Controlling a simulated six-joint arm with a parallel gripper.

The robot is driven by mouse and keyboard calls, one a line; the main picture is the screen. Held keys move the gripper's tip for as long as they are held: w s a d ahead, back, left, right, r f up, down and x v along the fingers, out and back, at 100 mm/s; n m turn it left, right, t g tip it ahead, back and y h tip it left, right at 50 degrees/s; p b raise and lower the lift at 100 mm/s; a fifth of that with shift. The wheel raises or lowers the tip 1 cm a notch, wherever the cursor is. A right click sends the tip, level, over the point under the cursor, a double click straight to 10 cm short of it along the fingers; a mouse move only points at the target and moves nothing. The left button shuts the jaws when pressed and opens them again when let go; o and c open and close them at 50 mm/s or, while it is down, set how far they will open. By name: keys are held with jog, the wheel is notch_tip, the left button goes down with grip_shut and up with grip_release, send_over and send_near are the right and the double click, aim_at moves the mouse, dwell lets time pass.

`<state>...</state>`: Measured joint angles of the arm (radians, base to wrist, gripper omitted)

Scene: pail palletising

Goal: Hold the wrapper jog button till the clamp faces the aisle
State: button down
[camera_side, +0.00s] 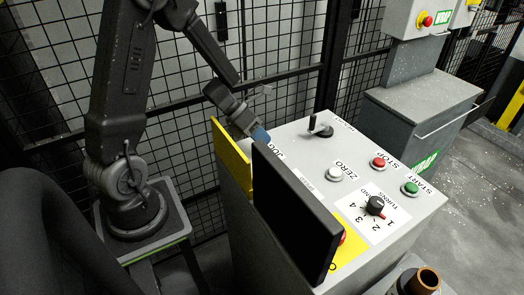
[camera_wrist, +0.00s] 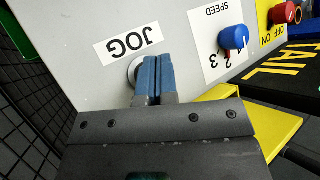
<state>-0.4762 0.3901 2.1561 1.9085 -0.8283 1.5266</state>
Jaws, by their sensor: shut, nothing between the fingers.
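The jog button (camera_wrist: 133,68) shows in the wrist view as a pale round rim beside the JOG label (camera_wrist: 128,42) on the grey control panel. My gripper (camera_wrist: 152,62) is shut, its two blue fingers together, with the tips over the button and covering most of it. I cannot tell whether the tips press it. In the side view my gripper (camera_side: 260,135) reaches down to the panel's far left corner at the JOG label, and the button is hidden there. The wrapper's clamp is not seen in either view.
The panel also has a white ZERO button (camera_side: 335,173), red STOP (camera_side: 379,162), green START (camera_side: 411,187), a turns knob (camera_side: 375,204) and a blue speed knob (camera_wrist: 234,38).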

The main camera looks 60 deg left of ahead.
jog(key=shift+f, duration=0.1)
jog(key=shift+f, duration=0.35)
